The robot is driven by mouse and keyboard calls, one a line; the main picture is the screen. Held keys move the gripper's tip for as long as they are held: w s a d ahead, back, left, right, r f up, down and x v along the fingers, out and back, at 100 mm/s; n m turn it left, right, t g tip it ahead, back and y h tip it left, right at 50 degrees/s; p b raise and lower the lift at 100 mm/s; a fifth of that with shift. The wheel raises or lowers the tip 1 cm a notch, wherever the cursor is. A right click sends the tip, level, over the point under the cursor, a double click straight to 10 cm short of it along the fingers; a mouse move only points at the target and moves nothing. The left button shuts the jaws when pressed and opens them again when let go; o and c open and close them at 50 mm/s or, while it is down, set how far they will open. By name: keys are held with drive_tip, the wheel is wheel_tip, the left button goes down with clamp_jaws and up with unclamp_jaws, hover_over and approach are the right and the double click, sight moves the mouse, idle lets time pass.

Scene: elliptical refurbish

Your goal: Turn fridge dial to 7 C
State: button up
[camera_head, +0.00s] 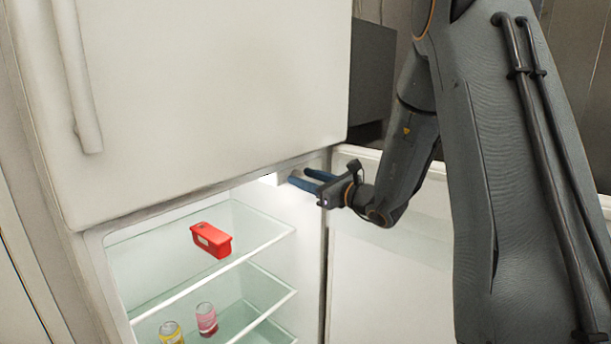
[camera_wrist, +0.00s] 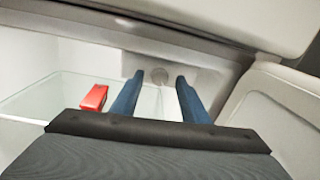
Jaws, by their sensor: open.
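The fridge (camera_head: 315,240) stands open below a closed upper door. A small round grey dial (camera_wrist: 161,75) shows in the wrist view on a panel at the top of the fridge interior, between and beyond my fingertips. Its markings and setting are too small to read. In the head view the dial's spot is largely hidden by my fingers. My gripper (camera_head: 300,180) is open, its two blue fingers reaching into the top right of the fridge opening. It also shows in the wrist view (camera_wrist: 159,76), empty, with the fingers on either side of the dial's line.
A red container (camera_head: 212,240) sits on the upper glass shelf (camera_head: 160,266). The upper door (camera_head: 200,90) is just above my gripper, and the open fridge door (camera_head: 385,255) is to the right.

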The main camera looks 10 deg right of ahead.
drive_tip(key=shift+w+a, duration=0.15)
drive_tip(key=shift+w, duration=0.1)
clamp_jaws()
drive_tip(key=shift+f+n+b, duration=0.1)
drive_tip(key=shift+n+b, duration=0.4)
drive_tip(key=shift+b, duration=0.5)
drive_tip(key=shift+n+b, duration=0.3)
drive_tip(key=shift+b, duration=0.05)
unclamp_jaws()
